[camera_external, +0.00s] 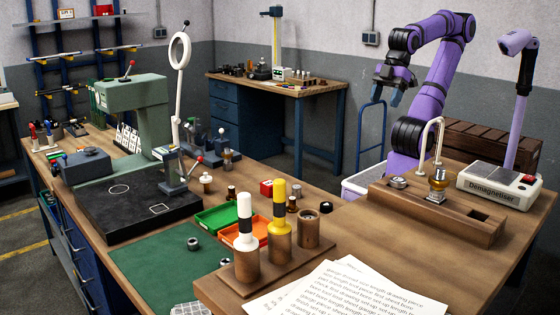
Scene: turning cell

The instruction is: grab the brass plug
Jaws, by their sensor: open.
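A small brass-coloured piece (437,180), which looks like the brass plug, stands upright in the long wooden block (480,227) at the right. A pale curved hook rises just behind or from it; I cannot tell which. My gripper (390,95) is at the end of my purple arm, high above and to the left of the block. It is open, points downward and appears empty. It is well apart from the brass piece.
A round steel piece (398,183) sits in the same block, left of the brass one. The demagnetiser (500,184) stands behind right. A wooden stand (270,272) with white- and yellow-topped gauges and printed sheets (345,290) lie in front. A green tray (216,217) is further left.

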